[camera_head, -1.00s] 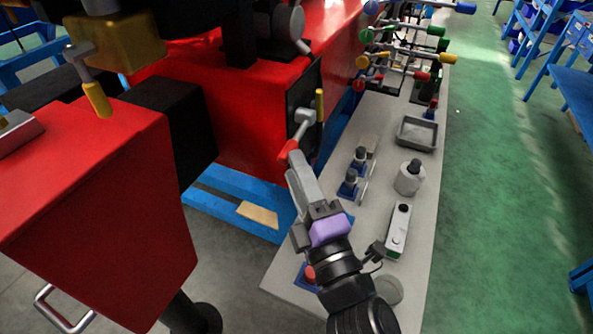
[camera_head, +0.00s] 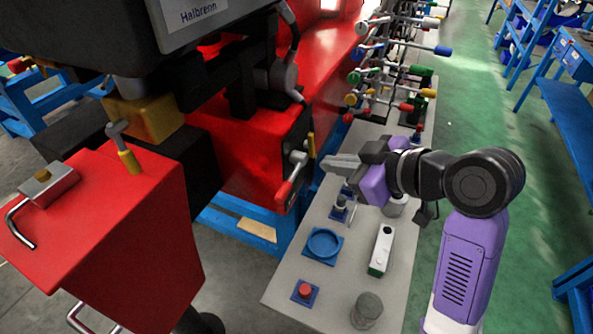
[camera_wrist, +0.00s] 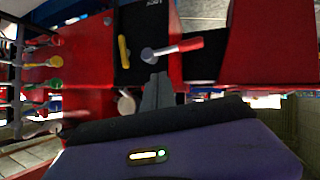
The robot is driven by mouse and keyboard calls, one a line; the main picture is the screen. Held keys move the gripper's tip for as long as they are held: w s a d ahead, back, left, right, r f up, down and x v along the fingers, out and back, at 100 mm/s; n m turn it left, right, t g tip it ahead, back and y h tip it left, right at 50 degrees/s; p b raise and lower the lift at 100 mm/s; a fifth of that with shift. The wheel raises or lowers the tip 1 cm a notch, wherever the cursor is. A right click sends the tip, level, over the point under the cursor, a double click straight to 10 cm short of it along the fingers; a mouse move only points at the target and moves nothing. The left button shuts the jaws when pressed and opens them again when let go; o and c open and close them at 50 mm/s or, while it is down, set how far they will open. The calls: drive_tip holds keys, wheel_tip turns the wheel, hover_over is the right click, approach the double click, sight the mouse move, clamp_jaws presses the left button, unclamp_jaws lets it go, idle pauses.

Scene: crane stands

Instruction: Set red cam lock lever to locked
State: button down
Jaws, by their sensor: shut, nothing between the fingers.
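The red cam lock lever (camera_head: 285,193) has a grey hub and a red grip. It sits on a black plate on the side of the red machine, its grip pointing down and slightly left in the head view. In the wrist view the lever (camera_wrist: 178,48) lies nearly level, its red grip pointing right from the grey hub. My gripper (camera_head: 328,163) is shut and empty, to the right of the lever in the head view. In the wrist view its fingertips (camera_wrist: 158,76) appear just below the lever, with no clear contact. Lock markings are not readable.
A yellow handle (camera_head: 311,145) is beside the lever hub. A grey bench (camera_head: 335,285) holds a blue ring (camera_head: 324,244), a red button (camera_head: 305,290) and a white-green box (camera_head: 381,250). Several coloured levers stand at the back.

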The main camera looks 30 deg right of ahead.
sight(292, 177)
drive_tip(key=s+a+r+n+g+y+p, duration=0.1)
drive_tip(key=s+a+r+n+g+y, duration=0.1)
drive_tip(key=s+r, duration=0.2)
drive_tip(key=s+f+p+x, duration=0.1)
drive_tip(key=f+x, duration=0.1)
drive_tip(key=x, duration=1)
drive_tip(key=shift+f+y, duration=0.2)
drive_tip(key=shift+y, duration=0.1)
drive_tip(key=shift+d+f, duration=0.1)
drive_tip(key=shift+f, duration=0.05)
